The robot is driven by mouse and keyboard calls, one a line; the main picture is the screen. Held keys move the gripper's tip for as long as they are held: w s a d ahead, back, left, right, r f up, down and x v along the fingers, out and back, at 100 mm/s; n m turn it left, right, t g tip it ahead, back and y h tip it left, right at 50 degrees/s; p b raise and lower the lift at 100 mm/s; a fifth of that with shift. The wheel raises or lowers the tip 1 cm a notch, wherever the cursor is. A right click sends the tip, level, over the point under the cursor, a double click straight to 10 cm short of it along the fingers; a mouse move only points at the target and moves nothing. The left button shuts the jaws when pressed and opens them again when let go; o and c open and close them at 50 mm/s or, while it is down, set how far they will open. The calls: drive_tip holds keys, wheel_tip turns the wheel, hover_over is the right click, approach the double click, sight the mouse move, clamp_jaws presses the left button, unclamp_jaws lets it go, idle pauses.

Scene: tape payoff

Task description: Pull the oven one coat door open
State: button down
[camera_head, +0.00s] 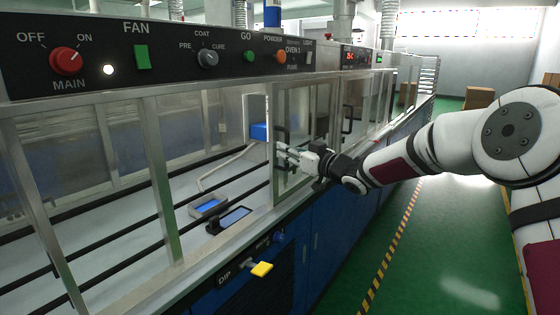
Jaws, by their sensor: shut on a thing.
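The oven one coat door (294,112) is a glazed panel in a metal frame, below the OVEN 1 label on the black control panel. A dark handle (280,134) stands on its left side. My gripper (284,152) reaches in from the right and is shut on this handle. My wrist and fingers hide part of the handle and the lower door. I cannot tell from this view how far the door stands from its frame.
A control panel (190,62) with knobs and buttons runs above the glazed enclosure. Left of the door are a blue block (259,132), a blue tray (208,207) and a dark device (235,218). A yellow lever (262,269) juts out below.

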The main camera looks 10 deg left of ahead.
drive_tip(key=shift+w+d, duration=0.35)
drive_tip(key=shift+w, duration=0.5)
drive_tip(key=c, duration=1.7)
unclamp_jaws()
drive_tip(key=shift+o, duration=0.2)
drive_tip(key=v, duration=1.2)
